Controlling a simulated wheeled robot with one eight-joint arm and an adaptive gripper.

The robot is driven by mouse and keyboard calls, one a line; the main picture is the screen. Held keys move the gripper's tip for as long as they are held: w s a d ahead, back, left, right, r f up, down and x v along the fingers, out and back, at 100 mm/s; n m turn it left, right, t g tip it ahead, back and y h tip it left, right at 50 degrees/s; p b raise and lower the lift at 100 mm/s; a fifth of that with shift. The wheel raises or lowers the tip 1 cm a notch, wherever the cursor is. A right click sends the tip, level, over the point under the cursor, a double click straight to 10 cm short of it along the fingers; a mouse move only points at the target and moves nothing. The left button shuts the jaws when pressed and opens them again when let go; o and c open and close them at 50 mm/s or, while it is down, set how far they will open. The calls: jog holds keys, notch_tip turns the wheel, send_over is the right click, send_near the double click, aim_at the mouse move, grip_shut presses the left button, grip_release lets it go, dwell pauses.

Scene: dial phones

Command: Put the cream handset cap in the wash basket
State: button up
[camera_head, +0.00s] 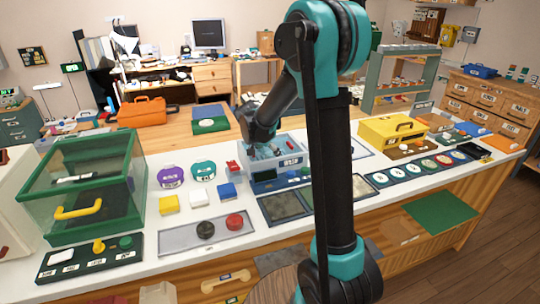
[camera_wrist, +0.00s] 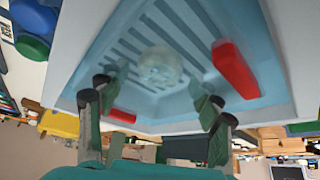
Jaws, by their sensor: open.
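The wash basket is a light-blue tray-like container (camera_head: 290,141) on the white counter; its slatted floor (camera_wrist: 205,35) fills much of the wrist view. A pale, round, blurred piece, which looks like the cream handset cap (camera_wrist: 160,68), lies inside on the slats. My gripper (camera_wrist: 155,88) is open over the basket, with one finger on each side of the pale piece in the picture and nothing between them. In the head view my gripper (camera_head: 264,145) is low over the basket, and the cap cannot be made out there.
A red block (camera_wrist: 235,68) and another red piece (camera_wrist: 123,116) show around the basket floor. A green-framed glass case (camera_head: 85,185) stands at left. Yellow (camera_head: 169,204) and blue (camera_head: 227,191) blocks lie left of the basket; a yellow toolbox (camera_head: 392,130) stands right.

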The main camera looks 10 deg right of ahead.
jog(key=v, duration=1.2)
jog(key=shift+d, duration=0.1)
